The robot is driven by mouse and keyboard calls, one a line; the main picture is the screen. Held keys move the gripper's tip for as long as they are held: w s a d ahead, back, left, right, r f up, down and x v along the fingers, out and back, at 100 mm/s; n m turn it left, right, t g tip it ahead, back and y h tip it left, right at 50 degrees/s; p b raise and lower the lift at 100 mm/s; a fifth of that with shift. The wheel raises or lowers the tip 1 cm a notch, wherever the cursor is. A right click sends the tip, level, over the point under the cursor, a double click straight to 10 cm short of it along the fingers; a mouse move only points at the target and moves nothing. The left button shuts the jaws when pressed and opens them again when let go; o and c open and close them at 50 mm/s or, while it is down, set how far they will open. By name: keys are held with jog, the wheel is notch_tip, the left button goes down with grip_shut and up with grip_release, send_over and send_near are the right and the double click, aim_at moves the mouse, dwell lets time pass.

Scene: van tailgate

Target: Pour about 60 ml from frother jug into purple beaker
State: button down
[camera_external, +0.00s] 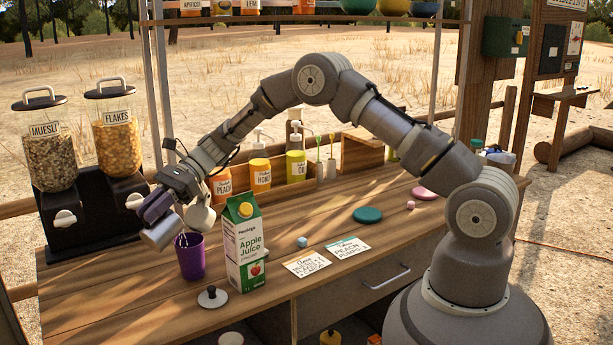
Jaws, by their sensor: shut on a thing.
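The silvery frother jug (160,236) is in my gripper (160,207), at the left of the counter. The gripper is shut on it from above. The jug is tilted well over, with its lower right end close to the rim of the purple beaker (191,260). The beaker stands upright on the counter, just right of and below the jug. A thin pale streak shows at the beaker's mouth; I cannot tell whether it is liquid. The level inside the beaker is hidden.
An apple juice carton (243,250) stands close to the beaker's right. A white cup (199,217) is just behind it. A lid with a dark knob (212,297) lies in front. Muesli (50,160) and flakes (117,150) dispensers stand at left. Two cards (307,264) lie right of the carton.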

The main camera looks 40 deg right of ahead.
jog(key=shift+w+d+r+y+b, duration=0.15)
jog(key=shift+d+r+y+b, duration=0.1)
jog(key=shift+d+y+b, duration=0.3)
